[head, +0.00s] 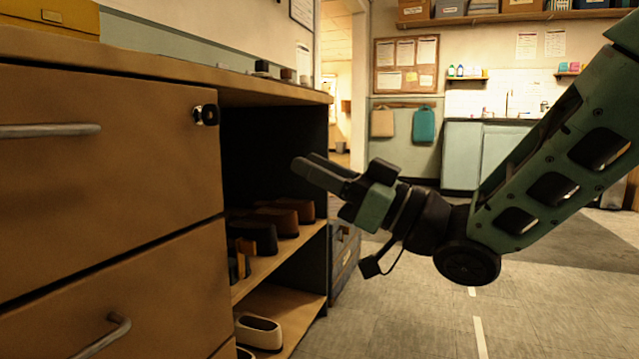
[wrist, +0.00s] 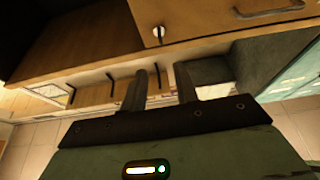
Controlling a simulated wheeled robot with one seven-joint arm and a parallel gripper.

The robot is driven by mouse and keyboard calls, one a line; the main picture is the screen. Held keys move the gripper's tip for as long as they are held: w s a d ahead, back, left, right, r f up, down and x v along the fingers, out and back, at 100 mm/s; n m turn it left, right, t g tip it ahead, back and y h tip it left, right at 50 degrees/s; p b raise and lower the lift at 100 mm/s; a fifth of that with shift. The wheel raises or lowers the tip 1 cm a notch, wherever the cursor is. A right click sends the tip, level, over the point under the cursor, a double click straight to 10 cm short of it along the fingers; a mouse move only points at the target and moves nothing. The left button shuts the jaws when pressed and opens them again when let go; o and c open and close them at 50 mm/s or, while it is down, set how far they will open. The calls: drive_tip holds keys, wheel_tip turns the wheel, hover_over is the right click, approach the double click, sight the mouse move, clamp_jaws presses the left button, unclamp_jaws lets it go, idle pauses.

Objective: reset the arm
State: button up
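My gripper (head: 306,162) is in the middle of the head view, on my green arm reaching in from the right. Its two dark fingers point left, toward the open front of the wooden cabinet (head: 110,180). In the wrist view my gripper (wrist: 161,74) shows its two fingers apart with a clear gap and nothing between them. It appears to be in free air in front of the cabinet's open shelves; its exact distance from them cannot be told.
Brown shoes (head: 278,215) stand on the cabinet's upper shelf (head: 262,268), a pale shoe (head: 258,331) on the lower one. A lock (head: 206,115) and drawer handles (head: 50,131) stick out from the drawer fronts. Open floor (head: 420,310) lies below my arm.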

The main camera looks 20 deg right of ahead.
idle(0.3)
wheel_tip(320, 180, down, 6)
drive_tip(key=a+m+g+h+p, duration=0.2)
drive_tip(key=m+g+h+p, duration=0.15)
drive_tip(key=h+p, duration=0.75)
drive_tip(key=s+d+f+g+h+p, duration=0.1)
drive_tip(key=s+g+h+p, duration=0.3)
drive_tip(key=s, duration=0.6)
drive_tip(key=s+d+f+g+h+p, duration=0.15)
drive_tip(key=s+g+p, duration=0.4)
drive_tip(key=s, duration=0.55)
wheel_tip(320, 180, up, 38)
drive_tip(key=p, duration=3.6)
drive_tip(key=shift+d+g+p, duration=0.2)
drive_tip(key=shift+g+p, duration=0.2)
drive_tip(key=shift+n+h, duration=0.25)
